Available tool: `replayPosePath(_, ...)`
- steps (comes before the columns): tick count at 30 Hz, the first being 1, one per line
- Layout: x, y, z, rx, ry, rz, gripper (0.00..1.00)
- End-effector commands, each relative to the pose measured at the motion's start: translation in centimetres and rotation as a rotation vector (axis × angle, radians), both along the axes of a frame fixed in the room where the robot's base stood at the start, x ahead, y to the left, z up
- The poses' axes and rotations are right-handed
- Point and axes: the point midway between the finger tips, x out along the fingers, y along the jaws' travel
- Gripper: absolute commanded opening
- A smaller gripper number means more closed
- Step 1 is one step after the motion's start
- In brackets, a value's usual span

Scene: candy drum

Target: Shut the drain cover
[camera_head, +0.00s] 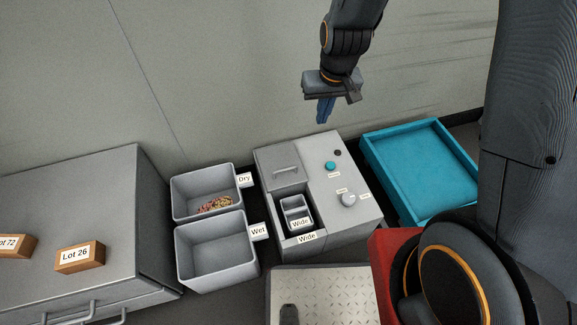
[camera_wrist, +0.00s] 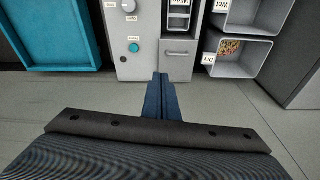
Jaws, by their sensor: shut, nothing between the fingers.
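A grey machine (camera_head: 330,215) stands in the middle of the head view. A flat grey cover with a bar handle (camera_head: 281,170) lies at its back left; I take this to be the drain cover. In front of it is an uncovered opening, where a grey divided insert (camera_head: 295,205) with "Wide" labels shows. The cover also shows in the wrist view (camera_wrist: 178,62), just beyond the fingertips. My gripper (camera_head: 325,112) is shut and empty, its blue fingers pointing down, above and behind the machine and apart from it. The wrist view shows the fingers together (camera_wrist: 161,82).
A teal knob (camera_head: 330,166) and a grey dial (camera_head: 348,199) sit right of the cover. Bins labelled Dry (camera_head: 205,210) and Wet (camera_head: 215,265) stand left. A teal tray (camera_head: 390,175) lies right. A grey cabinet (camera_head: 70,205) bears lot blocks. The wall is close behind.

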Motion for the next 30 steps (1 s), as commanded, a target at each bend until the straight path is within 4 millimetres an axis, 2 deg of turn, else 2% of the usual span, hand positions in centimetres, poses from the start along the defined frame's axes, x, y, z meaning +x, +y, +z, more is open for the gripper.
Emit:
replayPosePath(1,1.9,1.4,-4.5,0.001,-0.014,0.022,0.00)
replayPosePath(3,3.9,3.1,-8.6,0.004,-0.044,0.044,0.00)
replayPosePath(6,6.3,5.3,-14.0,0.008,-0.084,0.073,0.00)
replayPosePath(10,8.3,7.4,-19.3,0.012,-0.127,0.101,0.00)
replayPosePath(13,9.1,8.5,-21.8,0.014,-0.148,0.114,0.00)
replayPosePath(23,10.4,9.3,-25.3,0.015,-0.163,0.122,0.00)
replayPosePath(30,11.8,9.7,-29.6,0.015,-0.161,0.121,0.00)
